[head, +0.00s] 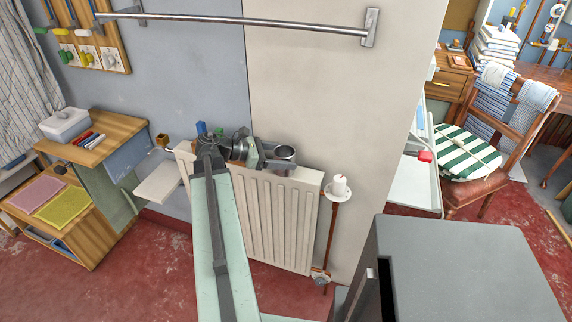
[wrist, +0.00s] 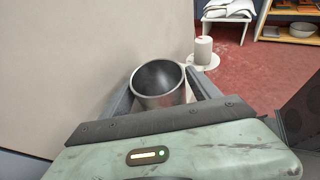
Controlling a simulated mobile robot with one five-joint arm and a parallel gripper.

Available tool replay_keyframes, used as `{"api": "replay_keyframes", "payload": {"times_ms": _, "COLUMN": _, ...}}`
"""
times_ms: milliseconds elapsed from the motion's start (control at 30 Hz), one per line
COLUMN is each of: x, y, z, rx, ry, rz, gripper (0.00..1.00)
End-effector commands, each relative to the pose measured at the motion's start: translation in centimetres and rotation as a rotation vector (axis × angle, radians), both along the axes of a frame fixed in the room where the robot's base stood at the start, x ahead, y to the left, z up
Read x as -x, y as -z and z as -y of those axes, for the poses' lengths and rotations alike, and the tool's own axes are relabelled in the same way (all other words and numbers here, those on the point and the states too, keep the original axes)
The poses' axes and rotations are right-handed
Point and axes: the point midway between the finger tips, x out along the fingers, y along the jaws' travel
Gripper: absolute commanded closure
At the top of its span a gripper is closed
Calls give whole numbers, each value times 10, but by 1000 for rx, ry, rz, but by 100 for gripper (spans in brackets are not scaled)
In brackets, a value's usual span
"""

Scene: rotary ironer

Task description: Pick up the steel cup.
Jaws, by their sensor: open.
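The steel cup (head: 286,153) appears at the top of the white radiator, close to the pale wall. In the wrist view the cup (wrist: 160,80) is upright, with its open mouth towards me. My gripper (head: 272,158) reaches the cup from the left in the head view. In the wrist view my gripper (wrist: 160,90) is open, with one grey finger on each side of the cup. The cup's lower part is hidden behind the gripper body. I cannot tell whether either finger touches it.
The radiator (head: 275,218) stands below the cup. A white cylinder on a round white dish (head: 337,195) stands to the right, also in the wrist view (wrist: 203,50). A steel rail (head: 240,22) runs above. The pale wall (wrist: 80,60) is close on the left in the wrist view.

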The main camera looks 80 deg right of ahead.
Motion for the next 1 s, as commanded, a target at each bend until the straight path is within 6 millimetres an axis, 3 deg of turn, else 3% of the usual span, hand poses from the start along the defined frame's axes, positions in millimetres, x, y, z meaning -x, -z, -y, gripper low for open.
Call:
{"api": "replay_keyframes", "payload": {"times_ms": 233, "x": 4, "y": 1, "z": 2, "rx": 0, "ry": -1, "rz": 0, "gripper": 31}}
{"api": "replay_keyframes", "payload": {"times_ms": 400, "x": 4, "y": 1, "z": 2, "rx": 0, "ry": -1, "rz": 0, "gripper": 79}}
{"api": "replay_keyframes", "payload": {"times_ms": 433, "x": 4, "y": 1, "z": 2, "rx": 0, "ry": -1, "rz": 0, "gripper": 82}}
{"api": "replay_keyframes", "payload": {"times_ms": 733, "x": 4, "y": -3, "z": 2, "rx": 0, "ry": 0, "rz": 0, "gripper": 82}}
{"api": "replay_keyframes", "payload": {"times_ms": 1000, "x": 5, "y": -34, "z": 2, "rx": 0, "ry": 0, "rz": 0, "gripper": 82}}
